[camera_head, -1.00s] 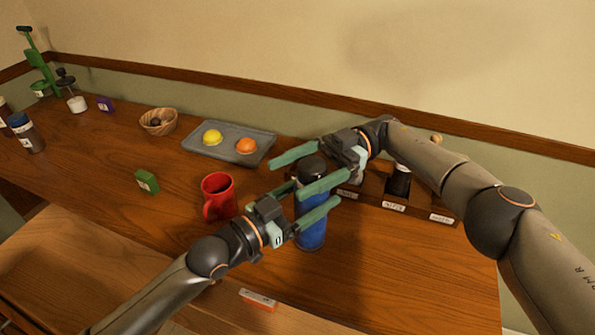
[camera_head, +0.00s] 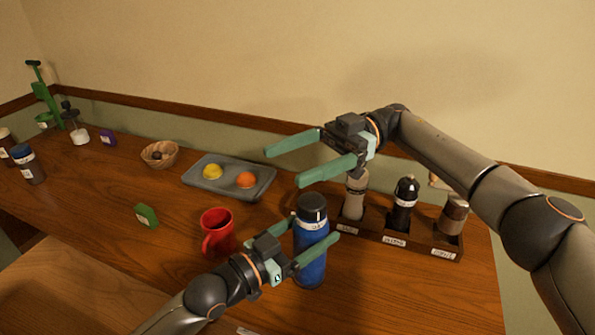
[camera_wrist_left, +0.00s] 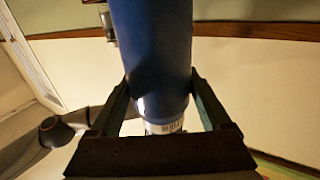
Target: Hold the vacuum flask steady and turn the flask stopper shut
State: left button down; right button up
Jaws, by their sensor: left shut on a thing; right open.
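The blue vacuum flask (camera_head: 311,258) stands upright on the counter. Its black flask stopper (camera_head: 312,201) sits on top, above a pale labelled band. How tightly the stopper is turned cannot be seen. My left gripper (camera_head: 314,230) is shut around the flask's upper body, one finger on each side. In the left wrist view the blue flask (camera_wrist_left: 155,50) runs between the two fingers, with the pale band at the lower end. My right gripper (camera_head: 283,167) is open and empty, above and behind the stopper and apart from it.
A red mug (camera_head: 218,232) stands close left of the flask. A rack (camera_head: 400,242) with several bottles and grinders is behind right. A grey tray (camera_head: 222,192) with yellow and orange fruit lies behind. A green box (camera_head: 146,216) and wooden bowl (camera_head: 160,154) are further left.

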pick_arm(q)
grip_release()
